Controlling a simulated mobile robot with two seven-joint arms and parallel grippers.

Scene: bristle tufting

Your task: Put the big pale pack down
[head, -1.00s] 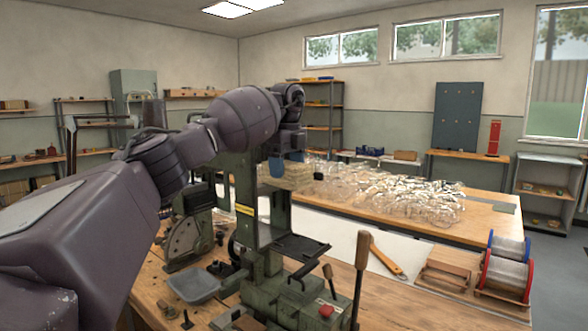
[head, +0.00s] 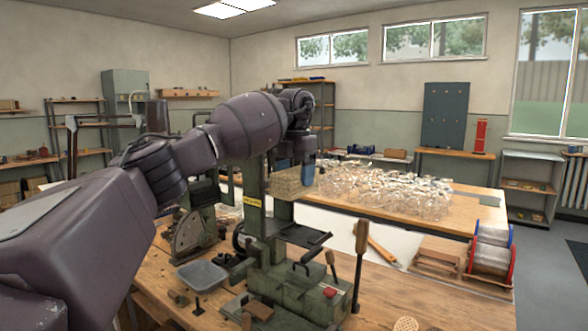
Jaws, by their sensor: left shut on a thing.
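The big pale pack (head: 290,184) is a straw-coloured block, seen past the green machine's column, which hides part of it. My left arm reaches in from the left over the machine. My left gripper (head: 306,172) points down at the pack, with a blue part of it showing against the pack's right side. It is shut on the pack; the fingertips are mostly hidden. The pack appears at the near left end of the far table (head: 466,222); I cannot tell whether it touches the top. My right gripper is not in view.
Clear crumpled bags (head: 390,192) cover much of the far table. The green machine (head: 290,285) with upright levers stands on the near bench, beside a grey tray (head: 201,274). Wire spools (head: 491,255) and a wooden-handled tool (head: 372,242) lie to the right.

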